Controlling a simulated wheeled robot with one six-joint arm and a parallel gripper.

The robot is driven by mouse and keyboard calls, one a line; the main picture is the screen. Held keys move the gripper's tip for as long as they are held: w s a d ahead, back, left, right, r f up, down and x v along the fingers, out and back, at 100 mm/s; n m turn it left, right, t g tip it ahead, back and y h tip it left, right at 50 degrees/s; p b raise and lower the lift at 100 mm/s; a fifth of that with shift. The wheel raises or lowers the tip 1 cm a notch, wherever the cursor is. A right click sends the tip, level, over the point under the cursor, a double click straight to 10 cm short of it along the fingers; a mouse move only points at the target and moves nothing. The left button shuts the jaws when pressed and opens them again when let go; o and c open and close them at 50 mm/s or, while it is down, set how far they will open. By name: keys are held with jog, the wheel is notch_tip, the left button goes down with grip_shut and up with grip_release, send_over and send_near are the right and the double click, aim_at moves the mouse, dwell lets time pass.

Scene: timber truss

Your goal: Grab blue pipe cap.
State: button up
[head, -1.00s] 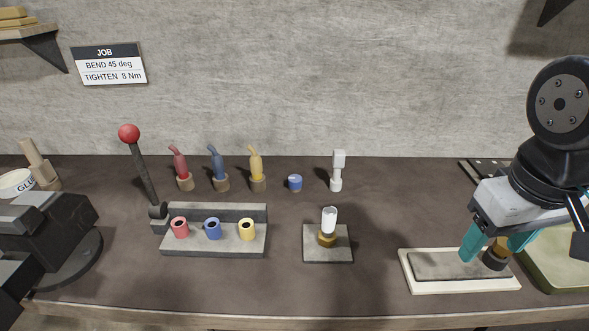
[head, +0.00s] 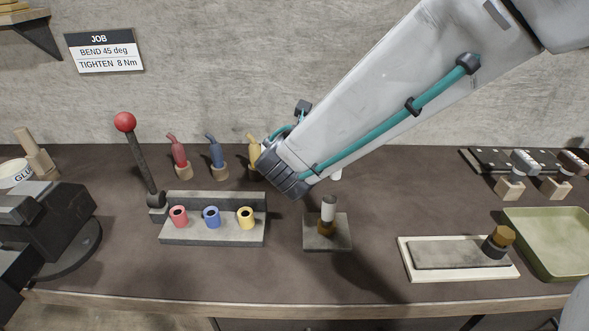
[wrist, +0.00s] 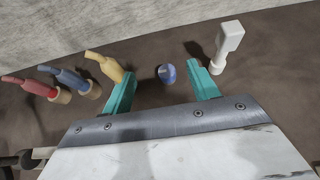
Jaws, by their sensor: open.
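The small blue cap (wrist: 167,74) stands on the bench in the wrist view, blue with a paler top. My gripper (wrist: 160,69) is open, its teal fingers apart on either side of the cap in that view. Nothing is between the fingers in their grip, and I cannot tell their height above the bench. In the head view, my arm hides both the cap and my fingers. A blue hollow cylinder (head: 212,217) sits in the grey block between a red one (head: 179,216) and a yellow one (head: 246,217).
A white fitting (wrist: 229,44) stands close to my right finger. A yellow-handled piece (wrist: 105,65) stands near the left finger, with blue (wrist: 72,80) and red (wrist: 38,86) ones beyond. A square plate (head: 341,234) holds an upright white-topped piece. A green tray (head: 548,244) lies right.

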notch_tip(320, 180, down, 6)
jog(key=shift+r, duration=0.1)
jog(key=shift+w+d+f, duration=0.15)
jog(key=shift+w+f, duration=0.55)
jog(key=shift+f, duration=0.15)
jog(key=shift+x, duration=2.95)
jog(key=shift+r, duration=0.1)
jog(key=c, duration=1)
